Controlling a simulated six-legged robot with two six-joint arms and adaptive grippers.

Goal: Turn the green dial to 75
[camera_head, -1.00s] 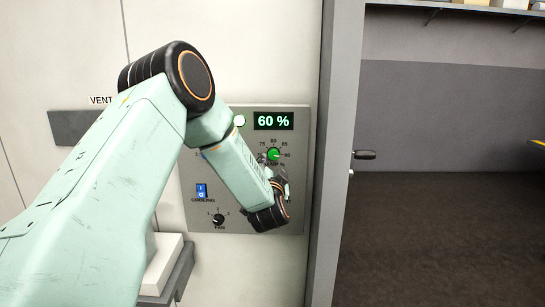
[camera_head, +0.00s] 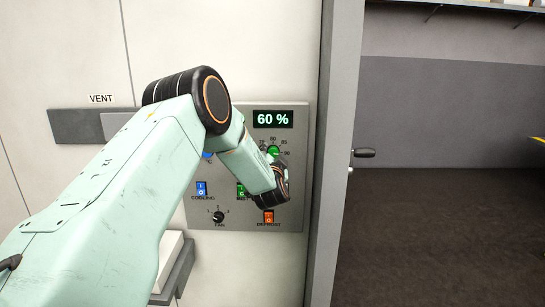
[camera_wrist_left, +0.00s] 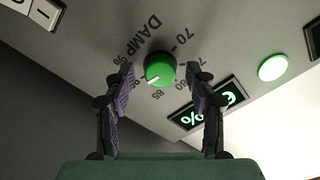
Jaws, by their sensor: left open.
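The green dial (camera_head: 273,151) is on the grey wall panel, under a display (camera_head: 273,120) that reads 60 %. My left gripper (camera_wrist_left: 160,80) is open and empty, one finger on each side of the dial in that view. I cannot tell whether the fingertips reach around it. My right gripper is not in view.
The panel also bears a blue cooling switch (camera_head: 201,188), a black fan knob (camera_head: 218,217), a red defrost switch (camera_head: 268,217) and a partly hidden green switch (camera_head: 241,190). A door frame (camera_head: 338,150) stands right of the panel.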

